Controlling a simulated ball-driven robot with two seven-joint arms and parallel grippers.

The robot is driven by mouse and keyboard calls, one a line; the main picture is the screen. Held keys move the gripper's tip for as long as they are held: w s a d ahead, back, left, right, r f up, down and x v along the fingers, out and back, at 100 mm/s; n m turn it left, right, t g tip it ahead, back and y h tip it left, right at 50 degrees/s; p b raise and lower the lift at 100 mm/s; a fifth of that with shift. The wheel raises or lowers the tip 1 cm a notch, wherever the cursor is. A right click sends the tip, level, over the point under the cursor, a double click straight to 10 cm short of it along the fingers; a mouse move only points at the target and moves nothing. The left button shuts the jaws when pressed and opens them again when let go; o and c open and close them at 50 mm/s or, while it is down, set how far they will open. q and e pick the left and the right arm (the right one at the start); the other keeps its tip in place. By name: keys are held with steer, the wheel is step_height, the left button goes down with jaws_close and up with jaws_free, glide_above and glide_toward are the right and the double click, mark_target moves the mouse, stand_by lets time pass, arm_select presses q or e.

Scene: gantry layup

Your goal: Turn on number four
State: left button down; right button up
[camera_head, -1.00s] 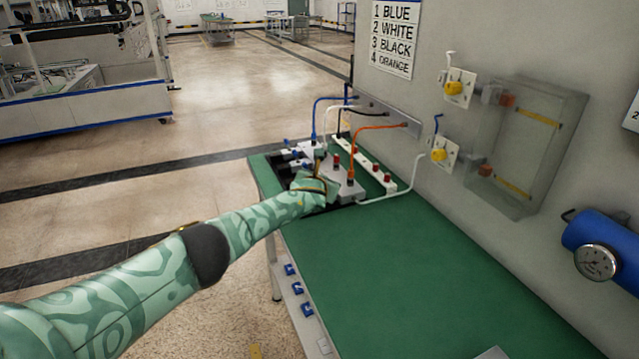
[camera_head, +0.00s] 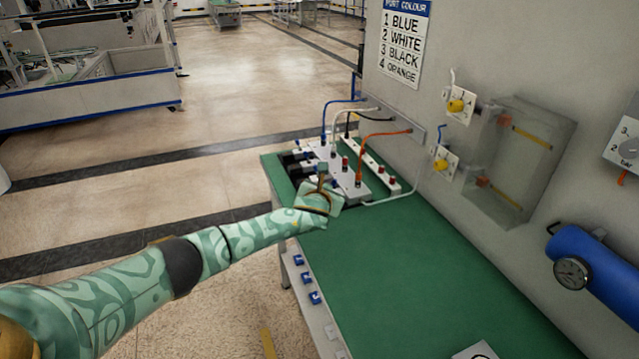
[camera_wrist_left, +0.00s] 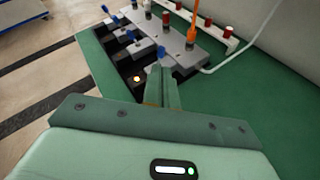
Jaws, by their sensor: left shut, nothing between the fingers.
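A sign (camera_head: 403,45) on the wall lists ports: 1 blue, 2 white, 3 black, 4 orange. A grey manifold (camera_head: 349,188) stands at the far end of the green bench, with blue, white, black and orange hoses. The orange hose (camera_head: 380,134) meets its near end; its orange plug (camera_wrist_left: 192,28) shows in the left wrist view. Blue levers (camera_wrist_left: 161,51) sit on the grey valve blocks along its left side. My left gripper (camera_head: 322,170) is shut and empty beside the near end of this row. Its fingers (camera_wrist_left: 161,86) hide part of the nearest block.
An orange light (camera_wrist_left: 137,78) glows on a black block left of the fingers. A white strip with red knobs (camera_head: 394,181) stands behind the manifold. A blue cylinder (camera_head: 600,265) with a gauge juts from the wall.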

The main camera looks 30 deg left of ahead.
arm_select(q)
steer(key=p+v, duration=0.2)
steer(key=v, duration=0.4)
steer(key=shift+s, duration=0.4)
steer(key=shift+d, duration=0.1)
